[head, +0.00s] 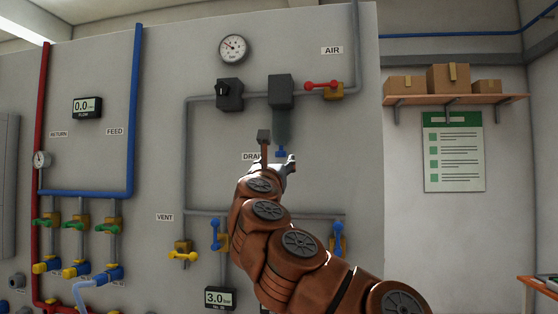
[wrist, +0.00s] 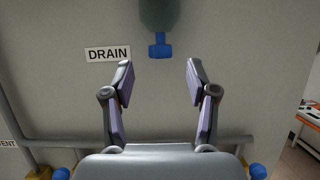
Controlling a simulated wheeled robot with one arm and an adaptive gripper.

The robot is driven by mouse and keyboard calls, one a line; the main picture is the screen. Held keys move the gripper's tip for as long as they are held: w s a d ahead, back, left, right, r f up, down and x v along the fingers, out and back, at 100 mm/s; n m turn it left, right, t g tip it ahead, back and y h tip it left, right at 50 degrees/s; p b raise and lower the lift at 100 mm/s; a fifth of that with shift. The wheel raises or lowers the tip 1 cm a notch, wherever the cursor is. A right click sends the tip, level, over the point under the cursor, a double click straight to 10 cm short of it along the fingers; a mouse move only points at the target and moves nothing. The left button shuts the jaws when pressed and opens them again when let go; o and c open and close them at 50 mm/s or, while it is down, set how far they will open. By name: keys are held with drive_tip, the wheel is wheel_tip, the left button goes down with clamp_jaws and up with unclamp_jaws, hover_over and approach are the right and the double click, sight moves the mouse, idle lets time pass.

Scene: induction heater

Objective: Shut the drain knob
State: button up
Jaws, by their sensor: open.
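The drain knob (head: 281,151) is a small blue piece under a translucent grey-green bowl (head: 282,126), which hangs below a dark block on the wall panel. In the wrist view the blue knob (wrist: 159,46) is at the top centre, right of the DRAIN label (wrist: 108,53). My gripper (head: 277,147) is raised in front of the panel just below the knob. In the wrist view my gripper (wrist: 160,75) is open and empty. Its two fingertips stand on either side of the knob's line, lower in the picture, with no visible contact.
A red-handled AIR valve (head: 323,86) is at the upper right of the panel. Blue-handled valves (head: 215,235) and (head: 337,238) a blue valve sit on the lower grey pipe. A yellow VENT valve (head: 183,252) is at the lower left.

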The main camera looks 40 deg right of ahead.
drive_tip(key=v, duration=0.7)
drive_tip(key=shift+s+a, duration=0.1)
drive_tip(key=shift+a, duration=0.05)
idle(0.6)
